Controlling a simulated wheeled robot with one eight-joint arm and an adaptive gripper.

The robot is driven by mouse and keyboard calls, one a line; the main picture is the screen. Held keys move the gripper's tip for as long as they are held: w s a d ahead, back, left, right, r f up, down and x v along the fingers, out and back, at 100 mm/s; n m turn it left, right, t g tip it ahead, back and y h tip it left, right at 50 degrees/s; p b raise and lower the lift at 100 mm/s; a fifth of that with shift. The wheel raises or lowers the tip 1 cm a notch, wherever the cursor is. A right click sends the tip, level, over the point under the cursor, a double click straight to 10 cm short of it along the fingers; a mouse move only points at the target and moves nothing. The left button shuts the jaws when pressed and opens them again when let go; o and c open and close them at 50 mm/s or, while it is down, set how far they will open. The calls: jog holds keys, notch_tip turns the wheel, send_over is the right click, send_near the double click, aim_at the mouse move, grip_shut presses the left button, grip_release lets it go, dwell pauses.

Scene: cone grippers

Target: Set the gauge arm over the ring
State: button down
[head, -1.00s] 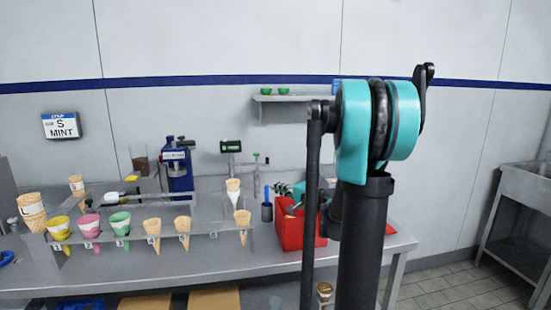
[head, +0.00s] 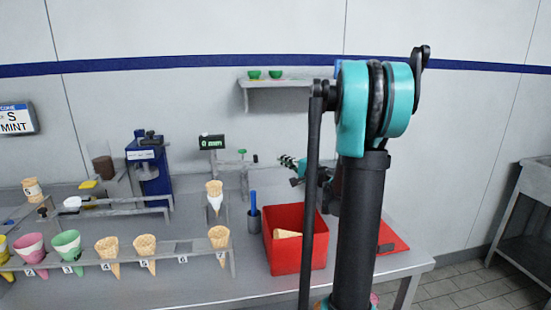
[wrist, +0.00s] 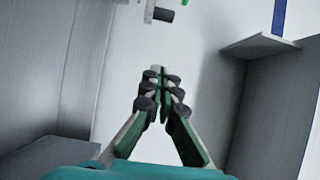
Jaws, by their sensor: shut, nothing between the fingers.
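The gauge shows in the head view as a dark display (head: 211,142) reading in mm, on a post.
A red bin (head: 296,258) holding a cone stands below my gripper, with a grey cup with a blue-handled tool (head: 254,218) to its left. A rack (head: 120,262) of numbered cones runs along the front. A blue machine (head: 149,170) and wall shelf (head: 277,84) are behind.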

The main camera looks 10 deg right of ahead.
jog(key=w+a, duration=0.4)
jog(key=a, duration=0.3)
jog(key=shift+w, duration=0.4)
jog(key=shift+s+a, duration=0.1)
